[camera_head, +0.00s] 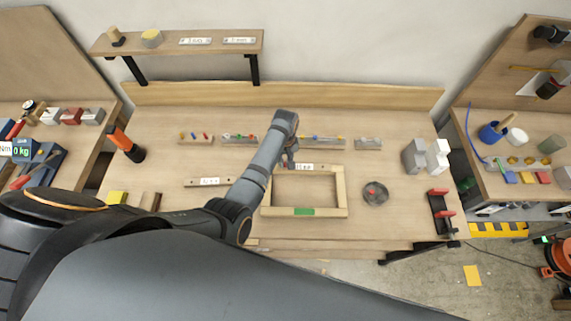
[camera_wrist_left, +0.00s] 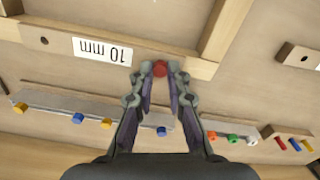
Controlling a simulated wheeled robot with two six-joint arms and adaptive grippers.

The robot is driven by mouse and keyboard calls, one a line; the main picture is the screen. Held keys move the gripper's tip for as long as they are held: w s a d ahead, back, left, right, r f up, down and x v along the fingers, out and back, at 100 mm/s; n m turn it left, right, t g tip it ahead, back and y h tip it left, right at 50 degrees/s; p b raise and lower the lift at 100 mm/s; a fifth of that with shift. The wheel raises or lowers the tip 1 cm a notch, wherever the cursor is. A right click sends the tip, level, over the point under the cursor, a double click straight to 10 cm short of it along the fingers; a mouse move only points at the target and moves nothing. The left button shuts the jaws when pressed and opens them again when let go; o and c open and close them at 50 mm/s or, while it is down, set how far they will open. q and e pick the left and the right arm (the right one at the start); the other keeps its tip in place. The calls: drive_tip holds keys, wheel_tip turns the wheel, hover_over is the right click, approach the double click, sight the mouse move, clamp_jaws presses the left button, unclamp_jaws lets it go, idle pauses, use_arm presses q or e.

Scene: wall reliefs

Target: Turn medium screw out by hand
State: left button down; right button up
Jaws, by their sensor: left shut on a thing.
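My left gripper (camera_head: 289,163) reaches down to the table at the upper left corner of a wooden frame (camera_head: 342,185). The fingertips sit on both sides of the head. The screw's shank is hidden, so I cannot tell how deep it sits. A board with a "10 mm" label (camera_wrist_left: 103,50) lies beside the fingers. My right gripper is not in view.
Racks with coloured screws (camera_wrist_left: 78,118) stand behind the frame. An orange and black tool (camera_head: 127,145) stands at the left. Grey and white blocks (camera_head: 414,157) stand at the right.

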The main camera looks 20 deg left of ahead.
use_arm(q)
drive_tip(key=shift+r+n+p, duration=0.2)
drive_tip(key=shift+n+p, duration=0.35)
drive_tip(key=shift+n, duration=0.45)
drive_tip(key=n, duration=0.2)
drive_tip(key=shift+f+n, duration=0.2)
drive_tip(key=shift+n, duration=0.2)
drive_tip(key=shift+n, duration=0.3)
drive_tip(key=n, duration=0.5)
drive_tip(key=c, duration=1.5)
unclamp_jaws()
drive_tip(key=shift+c, duration=0.2)
drive_tip(key=shift+m, duration=0.3)
